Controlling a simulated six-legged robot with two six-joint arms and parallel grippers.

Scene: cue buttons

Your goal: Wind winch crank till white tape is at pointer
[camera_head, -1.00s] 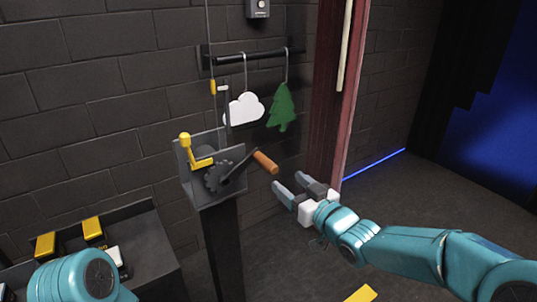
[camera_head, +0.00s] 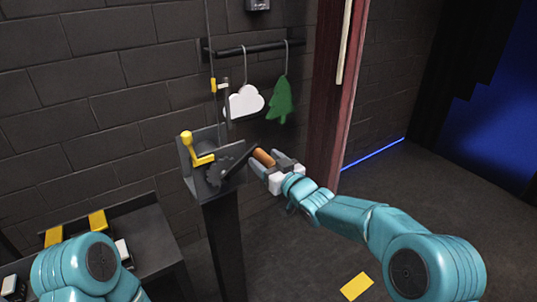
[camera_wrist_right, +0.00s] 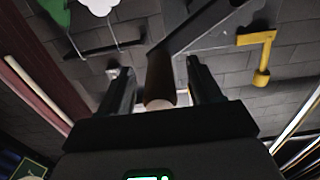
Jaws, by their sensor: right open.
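The winch (camera_head: 213,178) stands on a dark post, with a toothed gear and a dark crank arm (camera_head: 240,157). The crank's orange-brown handle (camera_head: 263,157) points right. My right gripper (camera_head: 267,168) is at the handle with its jaws open. In the right wrist view, the handle (camera_wrist_right: 160,78) lies between the two spread fingers, with gaps on both sides. A thin rope (camera_head: 209,45) rises from the winch area. A yellow piece (camera_head: 213,85) is on it, beside a small white piece (camera_head: 222,86); I cannot tell which is tape or pointer. My left gripper is out of view.
A yellow lever (camera_head: 190,145) stands on the winch's left side. A white cloud (camera_head: 244,103) and a green tree (camera_head: 280,100) hang from a black bar (camera_head: 262,47) behind. A dark console (camera_head: 150,225) with yellow and white pieces is at lower left.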

